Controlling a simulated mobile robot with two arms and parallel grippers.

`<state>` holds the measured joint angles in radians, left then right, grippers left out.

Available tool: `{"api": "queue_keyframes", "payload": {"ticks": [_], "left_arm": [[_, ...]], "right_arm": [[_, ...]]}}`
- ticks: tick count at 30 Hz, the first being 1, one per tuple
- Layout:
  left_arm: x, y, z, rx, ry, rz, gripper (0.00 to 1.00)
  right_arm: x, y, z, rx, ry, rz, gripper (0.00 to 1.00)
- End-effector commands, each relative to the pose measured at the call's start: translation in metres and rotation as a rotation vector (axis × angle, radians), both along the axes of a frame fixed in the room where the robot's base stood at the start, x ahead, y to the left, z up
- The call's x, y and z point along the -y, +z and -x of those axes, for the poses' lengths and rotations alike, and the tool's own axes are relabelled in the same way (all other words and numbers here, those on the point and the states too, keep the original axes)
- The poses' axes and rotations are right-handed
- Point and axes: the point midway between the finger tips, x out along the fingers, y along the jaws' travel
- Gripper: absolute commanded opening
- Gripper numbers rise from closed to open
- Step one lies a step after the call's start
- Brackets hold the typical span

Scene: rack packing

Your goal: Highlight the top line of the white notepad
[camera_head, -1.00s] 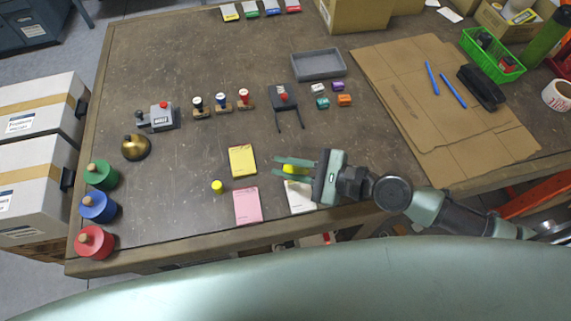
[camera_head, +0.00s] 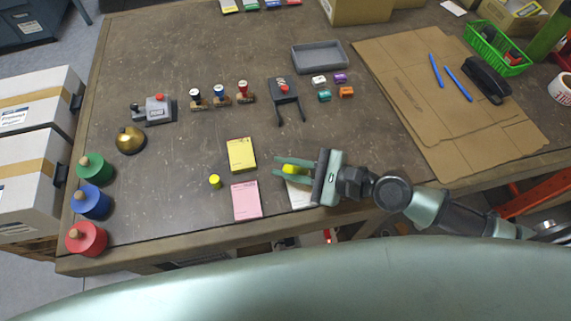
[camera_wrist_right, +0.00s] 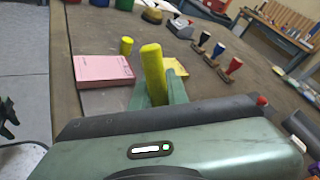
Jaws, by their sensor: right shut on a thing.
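The white notepad (camera_head: 301,198) lies near the table's front edge, partly hidden under my right gripper (camera_head: 290,169). The right gripper is shut on a yellow highlighter (camera_head: 291,170), just above the notepad's upper part. In the right wrist view the highlighter (camera_wrist_right: 153,72) stands up, slightly tilted, between the fingers (camera_wrist_right: 163,94). I cannot tell whether its tip touches the paper, and no highlighted line can be made out. A small yellow cylinder, perhaps the highlighter's cap (camera_head: 215,181), stands on the table to the left. My left gripper is not in view.
A pink notepad (camera_head: 246,200) lies just left of the white one, with a yellow notepad (camera_head: 241,155) behind it. Flat cardboard (camera_head: 425,110) covers the right side.

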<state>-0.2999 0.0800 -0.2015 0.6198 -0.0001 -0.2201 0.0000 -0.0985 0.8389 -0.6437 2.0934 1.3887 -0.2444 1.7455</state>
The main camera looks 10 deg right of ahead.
Motion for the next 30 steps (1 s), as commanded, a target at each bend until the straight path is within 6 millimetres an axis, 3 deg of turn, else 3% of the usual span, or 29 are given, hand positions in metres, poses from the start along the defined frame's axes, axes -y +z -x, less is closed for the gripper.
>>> {"api": "queue_keyframes", "payload": {"ticks": [30], "left_arm": [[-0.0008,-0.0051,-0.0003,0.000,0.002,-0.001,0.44]], "right_arm": [[0.0000,-0.0063,0.0000,-0.001,0.000,-0.001,0.00]]}}
